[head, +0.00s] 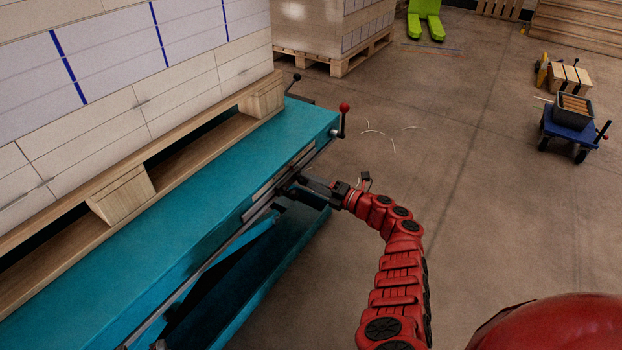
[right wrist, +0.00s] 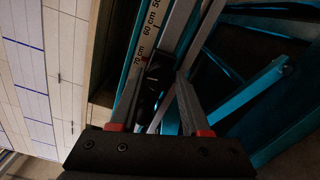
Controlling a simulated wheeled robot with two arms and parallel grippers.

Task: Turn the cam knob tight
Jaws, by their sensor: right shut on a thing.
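The cam knob (right wrist: 152,84) is a small black piece beside a ruler scale (right wrist: 146,45) in the right wrist view. It sits on the rail along the edge of the teal lift table (head: 215,200). My right gripper (right wrist: 162,76) has its two grey fingers on either side of the knob and is shut on it. In the head view the right gripper (head: 296,184) meets the rail at the table's side, and the knob is hard to make out there. How tight the knob is cannot be told. My left gripper is not in view.
A wooden pallet (head: 122,195) with stacked white reams (head: 110,50) stands on the teal table. A red-ball lever (head: 344,108) rises at the table's far corner. A blue cart (head: 570,132) stands at the right. The floor between is mostly clear.

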